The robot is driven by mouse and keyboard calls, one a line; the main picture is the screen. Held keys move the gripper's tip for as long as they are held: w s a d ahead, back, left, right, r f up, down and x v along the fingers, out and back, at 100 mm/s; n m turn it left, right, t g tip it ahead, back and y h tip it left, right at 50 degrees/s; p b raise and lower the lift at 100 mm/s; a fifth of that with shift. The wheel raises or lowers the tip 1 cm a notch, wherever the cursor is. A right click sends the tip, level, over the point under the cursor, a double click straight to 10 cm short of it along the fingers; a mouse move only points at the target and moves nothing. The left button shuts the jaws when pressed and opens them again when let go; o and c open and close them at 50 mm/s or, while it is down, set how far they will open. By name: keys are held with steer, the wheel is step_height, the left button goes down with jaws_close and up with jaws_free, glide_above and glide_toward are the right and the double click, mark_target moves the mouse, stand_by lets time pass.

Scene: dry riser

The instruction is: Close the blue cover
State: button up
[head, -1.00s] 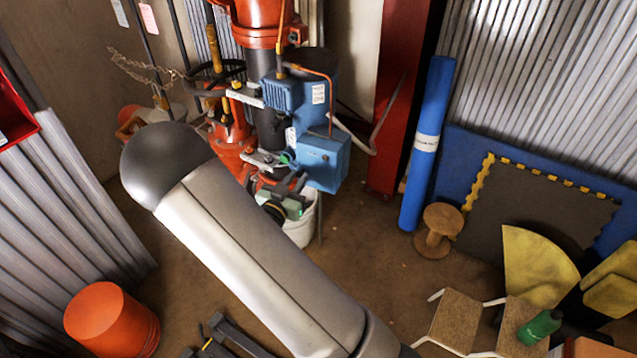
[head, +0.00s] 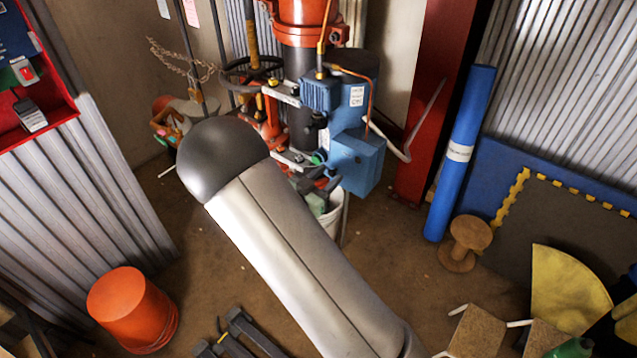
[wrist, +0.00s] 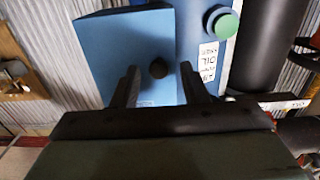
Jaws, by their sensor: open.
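The blue cover (wrist: 125,50) is a flat blue panel with a small dark round knob (wrist: 158,68) near its lower right edge. In the head view it appears to be the blue box face (head: 357,162) low on the blue pump unit. My gripper (wrist: 160,70) is open in the wrist view, with one dark finger on each side of the knob. I cannot tell whether the fingers touch the panel. In the head view my arm hides most of the gripper.
A blue body with a green button (wrist: 222,22) and a white label (wrist: 208,62) stands right of the panel. A dark pipe (wrist: 264,45) is beyond it. In the head view, a white bucket (head: 334,215) is below the unit and a red post (head: 428,110) stands to the right.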

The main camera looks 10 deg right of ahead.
steer(key=b+v, duration=0.2)
steer(key=v, duration=1.5)
steer(key=shift+s, duration=0.2)
steer(key=shift+a+r, duration=0.1)
steer(key=w+a+r+n+g+y+p, duration=0.15)
steer(key=w+r+n+y, duration=0.3)
steer(key=y, duration=1.05)
steer(key=s+d+r+n+g, duration=0.1)
steer(key=s+d+n+g, duration=0.2)
steer(key=s+d, duration=0.3)
steer(key=s+d+r+n+g, duration=0.2)
steer(key=s+d+g, duration=0.4)
steer(key=s, duration=1.1)
steer(key=shift+d+r+n+h, duration=0.2)
steer(key=shift+d+n+h, duration=0.2)
steer(key=shift+d+n, duration=0.25)
steer(key=shift+s+g, duration=0.1)
steer(key=shift+g, duration=0.15)
